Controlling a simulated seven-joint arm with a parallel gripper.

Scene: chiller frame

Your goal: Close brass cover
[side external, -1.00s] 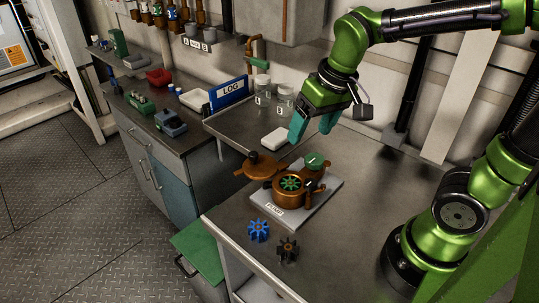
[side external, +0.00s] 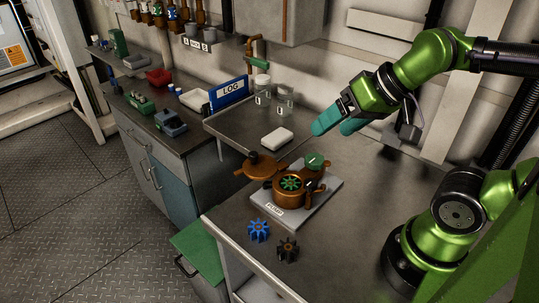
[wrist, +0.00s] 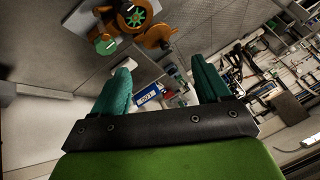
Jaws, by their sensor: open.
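The brass cover (side external: 262,166) is a round disc with a dark knob, swung out to the left of the brass pump body (side external: 289,197). The body is uncovered and a green gear (side external: 291,184) shows inside it. In the wrist view the cover (wrist: 154,36) and the body with its green gear (wrist: 135,17) are at the top. My gripper (side external: 333,126) has teal fingers, which point left above the bench, up and behind the pump. The fingers are apart and empty in the wrist view (wrist: 165,78), and touch neither cover nor body.
The pump sits on a grey base plate (side external: 318,203). A blue gear (side external: 259,230) and a dark gear (side external: 287,249) lie in front. A white block (side external: 277,136), glass jars (side external: 262,90) and a LOG binder (side external: 229,92) stand behind. The bench right of the pump is clear.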

